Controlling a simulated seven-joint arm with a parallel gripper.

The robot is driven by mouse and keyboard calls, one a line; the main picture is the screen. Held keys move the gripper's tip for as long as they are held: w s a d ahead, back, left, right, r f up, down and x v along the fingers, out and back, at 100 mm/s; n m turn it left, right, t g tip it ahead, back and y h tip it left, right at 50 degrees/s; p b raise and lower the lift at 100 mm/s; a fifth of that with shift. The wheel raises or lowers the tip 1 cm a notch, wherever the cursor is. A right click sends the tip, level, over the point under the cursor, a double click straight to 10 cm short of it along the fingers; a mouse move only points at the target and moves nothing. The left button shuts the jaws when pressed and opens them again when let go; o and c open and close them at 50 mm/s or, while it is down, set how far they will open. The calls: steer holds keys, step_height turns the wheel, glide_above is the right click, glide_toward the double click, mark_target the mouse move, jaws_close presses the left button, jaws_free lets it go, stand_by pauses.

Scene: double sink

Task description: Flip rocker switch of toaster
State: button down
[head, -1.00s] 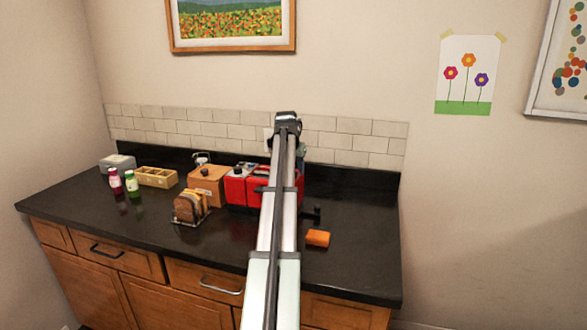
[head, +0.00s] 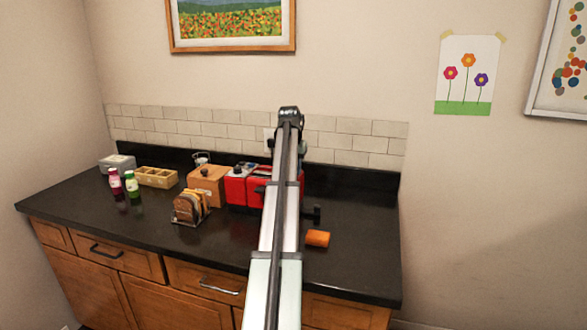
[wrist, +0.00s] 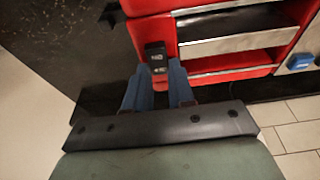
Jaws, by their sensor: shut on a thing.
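The red toaster (head: 236,190) stands on the dark counter in the head view, partly hidden behind my arm. In the wrist view its red body (wrist: 213,66) fills the upper part. A black rocker switch (wrist: 157,58) with white markings sits on its red face. My gripper (wrist: 159,68) has its two blue fingers on either side of the lower end of the switch, closed on it. The fingertips are hidden behind my arm in the head view.
A bread rack (head: 190,207), a wooden box (head: 207,185) and two bottles (head: 123,183) stand to the left. The counter's right end is clear.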

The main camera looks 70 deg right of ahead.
steer(key=shift+d+y, duration=0.2)
steer(key=shift+y, duration=0.4)
steer(key=c, duration=1)
jaws_free()
steer(key=shift+o, duration=0.2)
step_height(320, 180, up, 14)
steer(key=a, duration=0.2)
steer(key=shift+f, duration=0.15)
steer(key=shift+w, duration=0.1)
